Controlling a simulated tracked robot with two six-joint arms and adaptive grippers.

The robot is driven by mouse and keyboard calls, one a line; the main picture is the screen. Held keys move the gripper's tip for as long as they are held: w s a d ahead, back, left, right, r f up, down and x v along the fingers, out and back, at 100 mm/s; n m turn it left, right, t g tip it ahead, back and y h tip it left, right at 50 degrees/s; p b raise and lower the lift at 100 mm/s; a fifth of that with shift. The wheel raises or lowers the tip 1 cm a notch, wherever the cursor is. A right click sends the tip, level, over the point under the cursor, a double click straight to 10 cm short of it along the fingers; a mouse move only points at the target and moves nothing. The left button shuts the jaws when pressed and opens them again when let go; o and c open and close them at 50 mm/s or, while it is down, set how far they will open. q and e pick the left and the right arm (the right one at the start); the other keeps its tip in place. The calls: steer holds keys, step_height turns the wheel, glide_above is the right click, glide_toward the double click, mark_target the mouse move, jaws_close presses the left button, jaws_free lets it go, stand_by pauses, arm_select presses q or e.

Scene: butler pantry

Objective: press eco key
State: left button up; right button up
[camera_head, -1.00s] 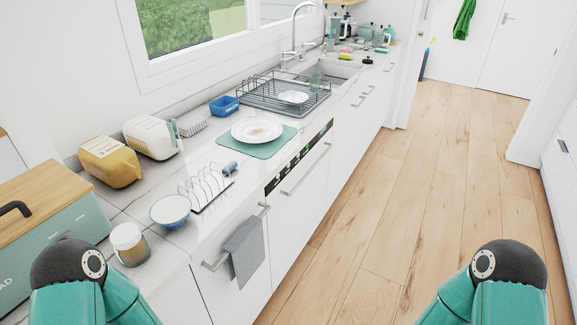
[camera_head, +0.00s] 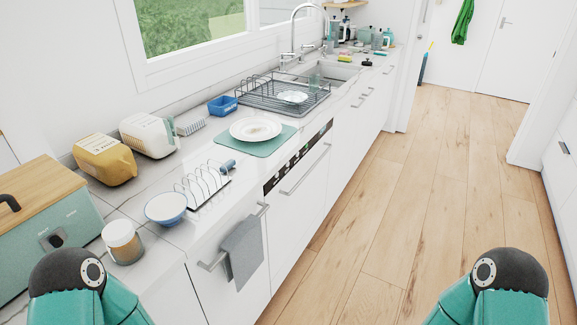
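A black control strip with small keys (camera_head: 298,158) runs along the top front edge of a white built-in appliance, under the counter's edge. The keys' labels are too small to read, so I cannot tell which one is eco. A long bar handle (camera_head: 306,169) sits just below the strip. Only the teal upper parts of my two arms show, at the lower left and lower right. Both of my grippers are out of view.
On the counter (camera_head: 205,221) stand a teal bread bin (camera_head: 50,230), a jar (camera_head: 123,242), a bowl (camera_head: 166,208), a toast rack (camera_head: 203,186), a plate (camera_head: 256,129) on a mat and a dish rack (camera_head: 285,95). A grey towel (camera_head: 243,250) hangs in front. The wooden floor (camera_head: 400,190) is clear.

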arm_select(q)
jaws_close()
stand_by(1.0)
